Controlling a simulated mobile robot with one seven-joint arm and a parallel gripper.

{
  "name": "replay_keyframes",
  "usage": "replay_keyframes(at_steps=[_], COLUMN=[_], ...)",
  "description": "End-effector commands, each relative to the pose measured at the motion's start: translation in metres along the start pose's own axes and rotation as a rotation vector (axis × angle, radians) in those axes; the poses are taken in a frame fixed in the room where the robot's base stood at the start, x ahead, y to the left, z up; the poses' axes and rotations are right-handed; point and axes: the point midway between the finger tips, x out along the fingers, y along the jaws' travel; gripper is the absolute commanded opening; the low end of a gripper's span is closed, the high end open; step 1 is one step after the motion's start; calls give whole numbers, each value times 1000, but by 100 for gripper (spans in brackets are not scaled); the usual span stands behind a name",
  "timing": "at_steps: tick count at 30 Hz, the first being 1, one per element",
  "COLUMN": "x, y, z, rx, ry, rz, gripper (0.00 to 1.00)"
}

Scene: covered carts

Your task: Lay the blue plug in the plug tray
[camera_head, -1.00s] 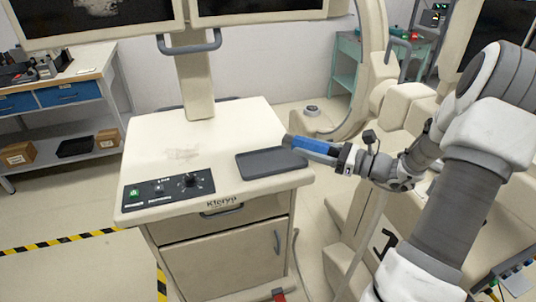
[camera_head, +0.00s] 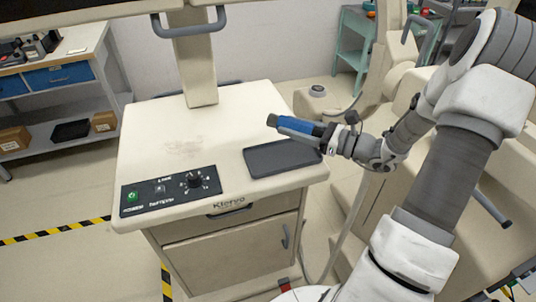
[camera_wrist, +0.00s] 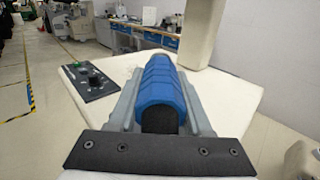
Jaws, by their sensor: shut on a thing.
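The blue plug (camera_head: 296,127) is held in my gripper (camera_head: 300,130), above the back right part of the cart top. In the wrist view the blue plug (camera_wrist: 162,88) lies lengthwise between the two grey fingers, its dark end toward the camera. The plug tray (camera_head: 272,159), a flat dark grey tray, lies on the right side of the cart top and looks empty. The plug and gripper are above the tray's back right edge in the head view. The tray is hidden in the wrist view.
The cart top (camera_head: 240,110) is pale and mostly bare. A control panel (camera_head: 170,190) with a green button and a knob sits at its front left. A monitor column (camera_head: 195,70) rises at the back. A shelf unit (camera_head: 60,90) stands at the left.

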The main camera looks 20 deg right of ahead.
Motion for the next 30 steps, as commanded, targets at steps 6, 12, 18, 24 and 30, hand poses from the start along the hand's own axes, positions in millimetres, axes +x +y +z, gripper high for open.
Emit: replay_keyframes(at_steps=[6, 12, 18, 24, 30], x=[40, 59, 62, 62, 61], y=[32, 46, 47, 47, 47], z=[-31, -45, -62, -84, -86], rx=[5, 2, 3, 2, -1], ry=[-1, 0, 0, -1, 0], rz=[4, 1, -1, 0, 0], gripper=[0, 0, 0, 0, 0])
